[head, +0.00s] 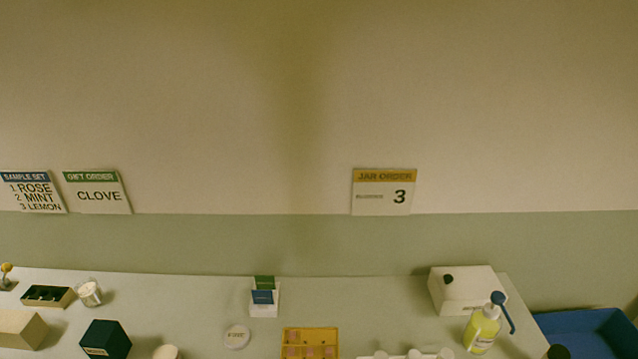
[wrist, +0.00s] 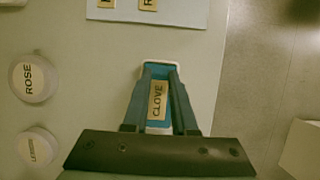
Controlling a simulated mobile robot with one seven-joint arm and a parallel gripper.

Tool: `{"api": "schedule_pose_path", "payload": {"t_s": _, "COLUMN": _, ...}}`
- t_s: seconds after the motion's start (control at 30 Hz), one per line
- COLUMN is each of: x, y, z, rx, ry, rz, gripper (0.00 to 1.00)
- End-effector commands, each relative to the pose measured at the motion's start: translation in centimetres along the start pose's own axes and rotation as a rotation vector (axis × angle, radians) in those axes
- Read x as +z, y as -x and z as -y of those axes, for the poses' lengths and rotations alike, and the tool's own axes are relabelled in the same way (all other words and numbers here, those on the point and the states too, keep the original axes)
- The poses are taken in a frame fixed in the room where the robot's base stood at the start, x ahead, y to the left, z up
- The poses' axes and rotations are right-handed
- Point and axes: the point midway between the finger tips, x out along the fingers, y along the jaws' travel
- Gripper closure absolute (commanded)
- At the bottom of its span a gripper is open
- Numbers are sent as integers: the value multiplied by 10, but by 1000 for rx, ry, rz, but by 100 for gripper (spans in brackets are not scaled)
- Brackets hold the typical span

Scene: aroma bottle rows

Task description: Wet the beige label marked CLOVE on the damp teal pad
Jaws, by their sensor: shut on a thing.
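In the wrist view my gripper (wrist: 159,76) is shut on the beige label (wrist: 158,101) marked CLOVE, which lies lengthwise between the two dark fingers. The teal pad (wrist: 157,71) in its white holder is directly below the label and fingers. Its far end and a strip at its near end (wrist: 158,130) show, and the fingers hide its sides. I cannot tell whether the label touches the pad. The head view shows neither the gripper, the label nor the pad.
Round white lids marked ROSE (wrist: 35,77) and apparently LEMON (wrist: 36,148) are at the left. A pale sheet (wrist: 185,13) with other beige labels lies beyond the pad. The table's edge is right of the pad. A wall card (head: 98,193) reads GIFT ORDER, CLOVE.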

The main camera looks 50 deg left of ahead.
Motion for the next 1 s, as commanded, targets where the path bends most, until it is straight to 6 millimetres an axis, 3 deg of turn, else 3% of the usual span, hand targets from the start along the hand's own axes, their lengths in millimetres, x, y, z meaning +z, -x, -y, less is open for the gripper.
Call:
{"api": "schedule_pose_path", "payload": {"t_s": 0.37, "x": 0, "y": 2, "z": 2, "rx": -5, "ry": 2, "rz": -2, "gripper": 100}}
{"api": "schedule_pose_path", "payload": {"t_s": 1.0, "x": 19, "y": 47, "z": 0, "rx": -1, "ry": 0, "rz": -1, "gripper": 100}}
